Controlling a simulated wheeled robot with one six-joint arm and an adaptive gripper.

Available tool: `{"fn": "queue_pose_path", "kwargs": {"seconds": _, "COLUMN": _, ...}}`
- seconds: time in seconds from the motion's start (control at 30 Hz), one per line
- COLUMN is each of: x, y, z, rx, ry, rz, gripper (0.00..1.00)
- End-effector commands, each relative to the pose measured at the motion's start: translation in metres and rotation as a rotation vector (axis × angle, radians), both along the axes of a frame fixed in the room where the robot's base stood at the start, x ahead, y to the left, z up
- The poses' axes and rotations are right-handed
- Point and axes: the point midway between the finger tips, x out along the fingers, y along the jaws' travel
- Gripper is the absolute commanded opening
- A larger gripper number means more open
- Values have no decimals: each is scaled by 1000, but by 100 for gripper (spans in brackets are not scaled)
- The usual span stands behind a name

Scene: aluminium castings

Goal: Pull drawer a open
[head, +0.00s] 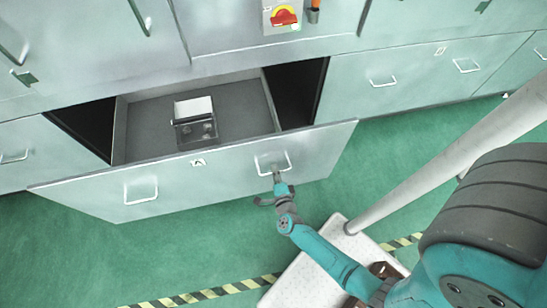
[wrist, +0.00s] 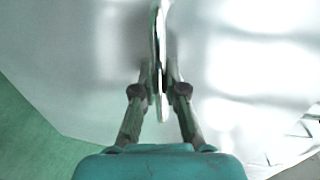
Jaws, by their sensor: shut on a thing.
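Drawer a (head: 232,168) is a wide grey metal drawer with a small label marked A on its front. It stands pulled out from the cabinet, and its inside shows in the head view. It has two bar handles, a left one (head: 141,193) and a right one (head: 273,163). My gripper (head: 277,178) is at the right handle. In the wrist view my gripper (wrist: 160,84) is shut on that handle (wrist: 159,50), which runs between the two fingers. Part of the handle is hidden by the fingers.
A small dark box with a white part (head: 196,121) lies in the drawer. Closed drawers flank it on both sides. A red and yellow switch (head: 284,16) sits above. Green floor (head: 190,255) is clear in front, with a striped tape line (head: 215,291).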

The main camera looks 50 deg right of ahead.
Motion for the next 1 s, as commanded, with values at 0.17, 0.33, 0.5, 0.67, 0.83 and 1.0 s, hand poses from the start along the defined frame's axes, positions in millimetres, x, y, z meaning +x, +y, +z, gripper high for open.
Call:
{"fn": "queue_pose_path", "kwargs": {"seconds": 0.17, "x": -3, "y": 3, "z": -1, "rx": 2, "ry": 4, "rz": 2, "gripper": 0}}
{"fn": "queue_pose_path", "kwargs": {"seconds": 0.33, "x": -3, "y": 2, "z": -1, "rx": 2, "ry": 4, "rz": 2, "gripper": 0}}
{"fn": "queue_pose_path", "kwargs": {"seconds": 0.5, "x": -3, "y": 2, "z": -1, "rx": 1, "ry": 3, "rz": 2, "gripper": 31}}
{"fn": "queue_pose_path", "kwargs": {"seconds": 0.67, "x": -3, "y": 2, "z": -1, "rx": 1, "ry": 2, "rz": 1, "gripper": 37}}
{"fn": "queue_pose_path", "kwargs": {"seconds": 0.83, "x": -3, "y": 2, "z": 0, "rx": 1, "ry": 1, "rz": 1, "gripper": 37}}
{"fn": "queue_pose_path", "kwargs": {"seconds": 1.0, "x": -10, "y": 9, "z": 2, "rx": 0, "ry": 0, "rz": 4, "gripper": 37}}
